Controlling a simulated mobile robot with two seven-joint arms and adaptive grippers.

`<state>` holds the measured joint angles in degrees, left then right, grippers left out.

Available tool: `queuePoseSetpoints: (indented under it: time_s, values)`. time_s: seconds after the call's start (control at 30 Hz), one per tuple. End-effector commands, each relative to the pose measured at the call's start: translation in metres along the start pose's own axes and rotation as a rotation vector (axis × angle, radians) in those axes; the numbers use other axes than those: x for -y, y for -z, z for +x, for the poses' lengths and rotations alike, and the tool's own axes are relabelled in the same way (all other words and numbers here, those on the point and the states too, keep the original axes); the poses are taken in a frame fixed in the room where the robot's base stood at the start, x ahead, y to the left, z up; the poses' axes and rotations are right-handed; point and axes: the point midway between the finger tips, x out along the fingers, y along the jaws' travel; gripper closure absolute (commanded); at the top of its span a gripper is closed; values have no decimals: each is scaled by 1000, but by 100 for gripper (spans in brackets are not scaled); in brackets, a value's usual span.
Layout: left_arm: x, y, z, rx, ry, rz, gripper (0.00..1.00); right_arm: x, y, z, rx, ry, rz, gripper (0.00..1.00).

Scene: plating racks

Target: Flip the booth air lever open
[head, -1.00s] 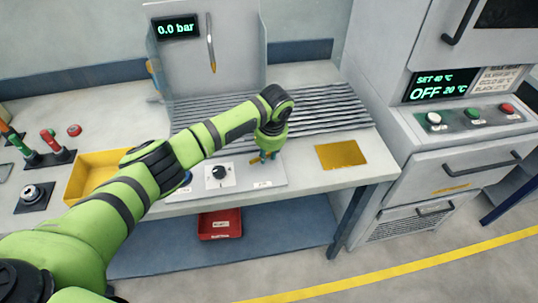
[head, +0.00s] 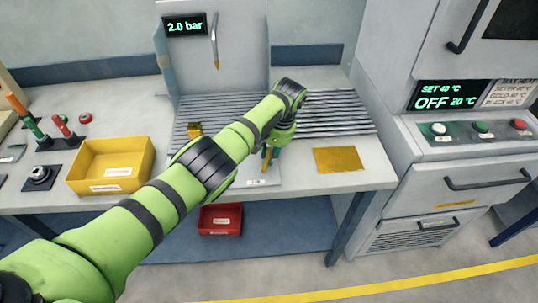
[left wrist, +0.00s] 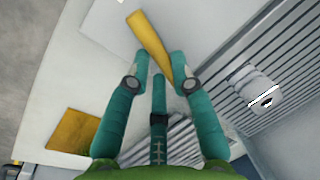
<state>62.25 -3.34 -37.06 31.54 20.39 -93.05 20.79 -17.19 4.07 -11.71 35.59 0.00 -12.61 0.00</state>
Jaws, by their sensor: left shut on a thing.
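The booth air lever (left wrist: 150,38) is a yellow bar in the left wrist view. It lies between the teal fingertips of my left gripper (left wrist: 159,58), which is shut on it. In the head view the left gripper (head: 270,158) is at the front panel below the slatted grille, and the lever is mostly hidden by fingers. The pressure display (head: 185,26) on the booth's back wall reads 2.0 bar. My right gripper is not in view.
A yellow bin (head: 112,165) and red-handled and green levers stand at the left. A yellow mat (head: 338,160) lies right of the gripper. A red bin (head: 220,219) is on the shelf below. An oven (head: 450,150) stands at the right. The slatted grille (head: 335,112) lies behind.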

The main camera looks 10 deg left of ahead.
Motion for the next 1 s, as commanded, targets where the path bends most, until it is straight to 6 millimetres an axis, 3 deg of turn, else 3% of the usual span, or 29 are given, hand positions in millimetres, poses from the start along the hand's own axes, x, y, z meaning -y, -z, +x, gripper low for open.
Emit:
queuePoseSetpoints:
  time_s: [0.43, 1.0]
  values:
    - [1, 2, 1, 52, 5, -284, 100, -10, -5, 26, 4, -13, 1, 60]
    - [2, 2, -1, 65, 4, -354, 100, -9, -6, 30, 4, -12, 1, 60]
